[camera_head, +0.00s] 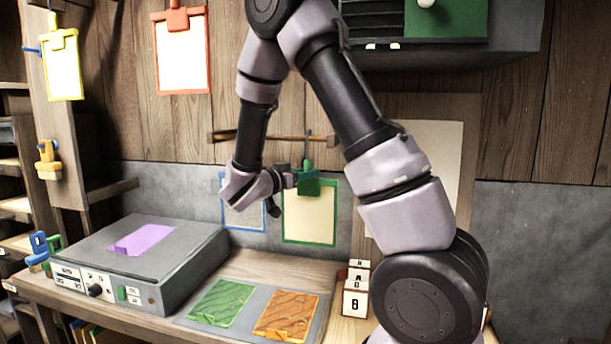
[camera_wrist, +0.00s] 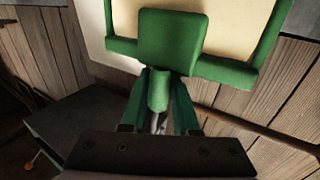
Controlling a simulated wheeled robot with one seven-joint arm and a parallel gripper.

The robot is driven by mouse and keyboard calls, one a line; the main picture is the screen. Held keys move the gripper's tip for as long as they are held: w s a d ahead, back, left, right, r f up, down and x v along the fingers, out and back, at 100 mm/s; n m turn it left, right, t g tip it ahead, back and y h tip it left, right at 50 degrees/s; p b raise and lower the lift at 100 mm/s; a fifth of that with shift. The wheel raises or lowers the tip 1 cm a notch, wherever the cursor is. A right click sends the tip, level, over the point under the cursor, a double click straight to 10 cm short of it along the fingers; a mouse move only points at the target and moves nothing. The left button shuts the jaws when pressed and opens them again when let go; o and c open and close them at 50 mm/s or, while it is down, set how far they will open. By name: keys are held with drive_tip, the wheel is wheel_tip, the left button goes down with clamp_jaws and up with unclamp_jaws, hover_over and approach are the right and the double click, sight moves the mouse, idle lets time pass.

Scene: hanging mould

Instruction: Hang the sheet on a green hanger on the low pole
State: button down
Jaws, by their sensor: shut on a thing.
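My gripper (camera_head: 291,179) is shut on the green hanger (camera_head: 309,185), which also fills the middle of the wrist view (camera_wrist: 172,40). A cream sheet with a green rim (camera_head: 309,215) hangs upright below the hanger; part of it shows in the wrist view (camera_wrist: 236,28). The low pole (camera_head: 262,137) is a short wooden bar on the wall, just above the hanger. The hanger's thin hook rises to the pole's right part in the head view. I cannot tell whether the hook rests on the pole.
A blue-rimmed sheet (camera_head: 240,212) hangs left of the green one, partly behind my arm. Below are a grey machine (camera_head: 185,245) with a purple patch and a mat with green (camera_head: 222,303) and orange (camera_head: 287,314) moulds. Lettered blocks (camera_head: 355,300) stand right. Yellow (camera_head: 63,70) and red (camera_head: 182,55) sheets hang upper left.

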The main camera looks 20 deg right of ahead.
drive_tip(key=w+d+f, duration=0.1)
drive_tip(key=w+d, duration=0.3)
drive_tip(key=w, duration=0.3)
drive_tip(key=shift+d+f, duration=0.3)
drive_tip(key=shift+d, duration=0.1)
idle(0.4)
drive_tip(key=c, duration=0.6)
unclamp_jaws()
drive_tip(key=shift+a, duration=0.15)
